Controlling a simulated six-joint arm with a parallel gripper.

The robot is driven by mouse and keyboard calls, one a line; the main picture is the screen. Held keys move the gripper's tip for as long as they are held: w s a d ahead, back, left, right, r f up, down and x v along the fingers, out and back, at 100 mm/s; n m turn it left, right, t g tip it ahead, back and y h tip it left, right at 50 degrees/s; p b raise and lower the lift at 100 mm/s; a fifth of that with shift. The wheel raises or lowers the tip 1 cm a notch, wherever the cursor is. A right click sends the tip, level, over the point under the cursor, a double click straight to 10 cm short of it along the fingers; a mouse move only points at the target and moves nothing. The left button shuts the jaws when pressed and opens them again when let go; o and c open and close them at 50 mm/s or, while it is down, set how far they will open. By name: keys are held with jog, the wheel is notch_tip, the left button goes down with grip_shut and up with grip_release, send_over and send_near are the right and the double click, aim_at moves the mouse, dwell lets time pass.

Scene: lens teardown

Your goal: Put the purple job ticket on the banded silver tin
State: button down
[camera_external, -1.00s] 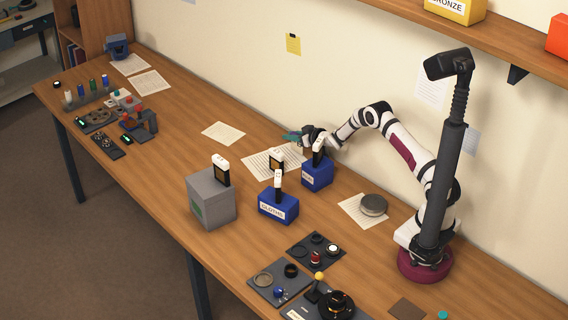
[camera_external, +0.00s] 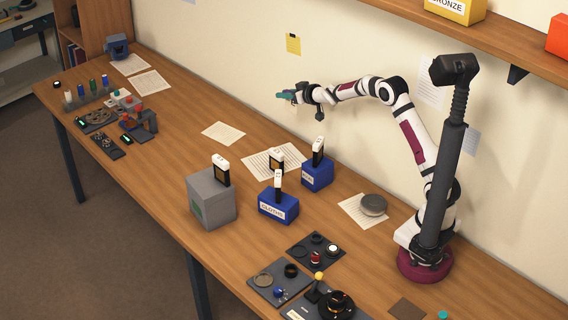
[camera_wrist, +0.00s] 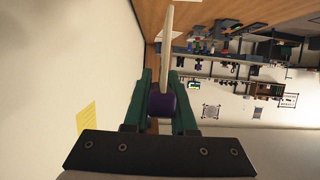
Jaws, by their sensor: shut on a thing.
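My gripper (camera_external: 285,96) is raised above the back of the bench near the wall. In the wrist view its two green fingers (camera_wrist: 162,100) are shut on the purple job ticket (camera_wrist: 161,104). A thin pale strip, seen nearly edge-on, extends from the purple part; I cannot tell whether it belongs to the ticket. The ticket cannot be made out in the external view. A round silver-grey tin (camera_external: 374,204) sits on a paper sheet to the right, near my base, well apart from my gripper. Its band is too small to make out.
Blue boxes (camera_external: 317,176) (camera_external: 272,207) and a grey box (camera_external: 206,202) stand mid-bench, with black-and-white holders upright on or by them. Dark trays (camera_external: 304,249) of lens parts lie in front. A shelf (camera_external: 520,46) overhangs the right. A yellow note (camera_external: 293,44) is on the wall.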

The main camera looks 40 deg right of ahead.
jog(key=shift+s+a+r+m+h, duration=1.1)
jog(key=shift+a+r+h, duration=0.2)
jog(key=shift+r, duration=0.75)
jog(key=m+g+h, duration=1.1)
jog(key=m+g, duration=0.3)
jog(key=m, duration=0.2)
send_over(379, 198)
notch_tip(379, 198, down, 21)
jog(key=shift+d+f, duration=0.1)
jog(key=shift+f, duration=0.05)
jog(key=c, duration=0.7)
grip_release()
jog(key=shift+f, duration=0.15)
jog(key=shift+c, duration=0.2)
